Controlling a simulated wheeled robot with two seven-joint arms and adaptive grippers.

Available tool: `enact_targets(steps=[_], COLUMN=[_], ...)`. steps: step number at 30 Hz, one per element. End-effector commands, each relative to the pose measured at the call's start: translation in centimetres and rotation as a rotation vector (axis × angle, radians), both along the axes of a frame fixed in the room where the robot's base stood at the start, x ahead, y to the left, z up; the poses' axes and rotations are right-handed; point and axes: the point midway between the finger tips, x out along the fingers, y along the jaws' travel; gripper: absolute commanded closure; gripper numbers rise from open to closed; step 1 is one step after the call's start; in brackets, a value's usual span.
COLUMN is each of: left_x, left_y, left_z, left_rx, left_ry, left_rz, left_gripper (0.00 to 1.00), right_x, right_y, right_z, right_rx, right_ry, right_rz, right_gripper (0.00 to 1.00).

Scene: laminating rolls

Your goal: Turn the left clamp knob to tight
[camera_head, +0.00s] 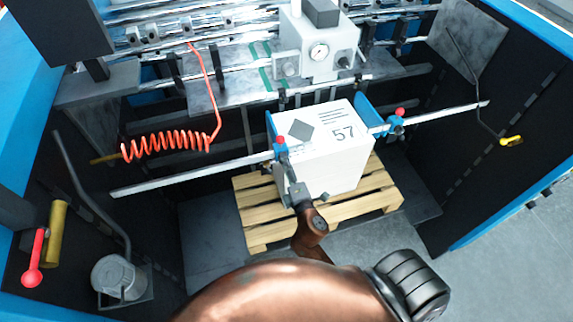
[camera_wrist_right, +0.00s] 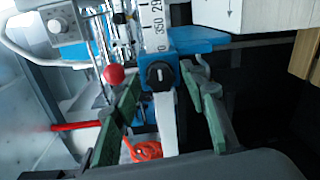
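The left clamp (camera_head: 281,154) is a blue block with a red ball, on the long metal bar left of the white box marked 57. My right gripper (camera_head: 297,189) is just below and in front of it. In the right wrist view the left clamp knob (camera_wrist_right: 160,75) is black with a pale mark, set in the blue block. It lies between the open green fingers of my right gripper (camera_wrist_right: 164,80), with gaps showing on both sides. The clamp's red ball (camera_wrist_right: 114,74) is left of the fingers. My left gripper is in neither view.
The white box (camera_head: 325,150) stands on a wooden pallet (camera_head: 262,233). The right clamp (camera_head: 396,124) is farther right on the same metal bar (camera_head: 185,177). A coiled orange hose (camera_head: 165,145) hangs at left. Rollers and a gauge unit (camera_head: 318,50) are behind.

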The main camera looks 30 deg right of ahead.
Motion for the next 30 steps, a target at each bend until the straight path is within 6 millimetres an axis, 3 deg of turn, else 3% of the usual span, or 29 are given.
enact_targets(steps=[5,18,30], left_x=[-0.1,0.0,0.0], left_y=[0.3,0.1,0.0], left_z=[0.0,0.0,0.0], left_rx=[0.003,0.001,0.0], left_ry=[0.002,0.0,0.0], left_rz=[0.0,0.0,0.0], left_gripper=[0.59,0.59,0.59], right_x=[-0.5,-6.5,-7.3], right_y=[0.1,1.5,1.8], right_z=[0.0,0.3,0.4], right_rx=[0.0,0.001,-0.001], right_ry=[0.001,0.002,0.0], right_rz=[0.0,-0.002,0.0], right_gripper=[0.6,0.6,0.6])
